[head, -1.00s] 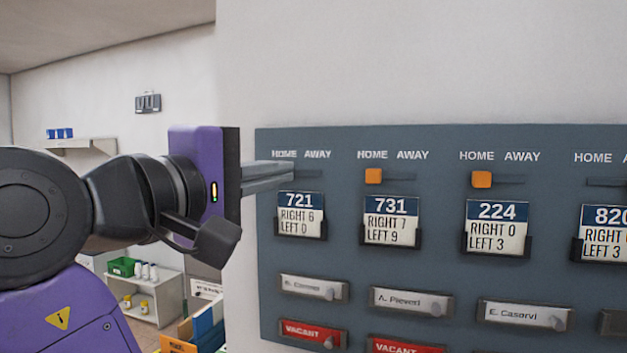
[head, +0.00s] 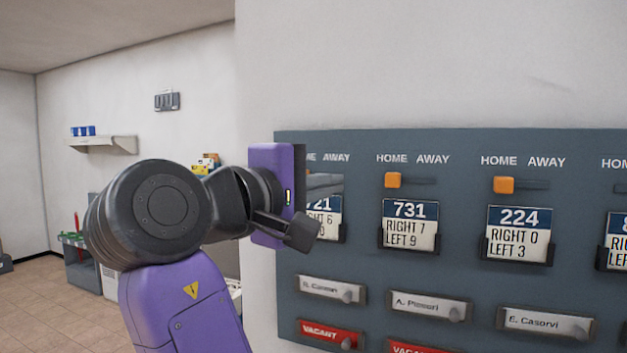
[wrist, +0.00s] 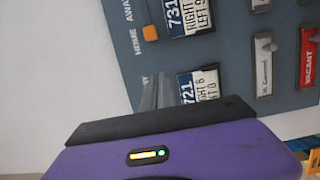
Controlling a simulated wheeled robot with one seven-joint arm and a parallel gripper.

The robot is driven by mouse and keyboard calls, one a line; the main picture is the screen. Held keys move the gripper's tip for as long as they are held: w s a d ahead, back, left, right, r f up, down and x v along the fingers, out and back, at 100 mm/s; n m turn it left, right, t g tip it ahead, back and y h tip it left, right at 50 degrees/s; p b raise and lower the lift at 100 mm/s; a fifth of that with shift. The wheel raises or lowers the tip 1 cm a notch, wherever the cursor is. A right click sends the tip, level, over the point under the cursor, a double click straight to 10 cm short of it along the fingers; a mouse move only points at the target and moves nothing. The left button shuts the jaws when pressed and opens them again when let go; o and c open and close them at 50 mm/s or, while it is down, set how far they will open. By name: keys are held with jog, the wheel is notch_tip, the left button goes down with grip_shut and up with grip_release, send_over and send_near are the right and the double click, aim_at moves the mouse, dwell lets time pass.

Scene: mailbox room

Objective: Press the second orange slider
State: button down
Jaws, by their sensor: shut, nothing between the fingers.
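Two orange sliders show on the grey-blue panel (head: 455,262) in the head view: one above label 731 (head: 393,180) and one above label 224 (head: 504,185). Both sit at the HOME end of their slots. My gripper (head: 338,184) is shut and empty, its fingers in front of the slot row above label 721, left of the 731 slider. They cover whatever is in the 721 slot. In the wrist view my fingers (wrist: 156,92) lie near label 721, and the 731 orange slider (wrist: 149,33) shows beyond them. Whether the fingertips touch the panel I cannot tell.
Below the sliders are number labels, name plates such as A. Pieveri (head: 430,305), and red VACANT plates (head: 330,334). A white wall (head: 430,65) surrounds the panel top. A shelf (head: 103,144) and open floor (head: 50,288) lie at the far left.

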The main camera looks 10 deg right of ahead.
aim_at(393, 180)
jog(key=x, duration=0.3)
jog(key=shift+w+d+p, duration=0.2)
jog(key=shift+d+p, duration=0.1)
jog(key=shift+p, duration=0.05)
jog(key=shift+s+d, duration=0.65)
jog(key=shift+d, duration=0.3)
jog(key=shift+s+d+p, duration=0.4)
jog(key=shift+s+d, duration=0.1)
jog(key=shift+d, duration=0.15)
jog(key=s+d, duration=0.1)
jog(key=d, duration=0.1)
jog(key=s+d+p, duration=0.1)
jog(key=d, duration=0.1)
jog(key=shift+s+r, duration=0.1)
jog(key=shift+s, duration=0.3)
jog(key=shift+s+d+p, duration=0.3)
jog(key=shift+d, duration=0.05)
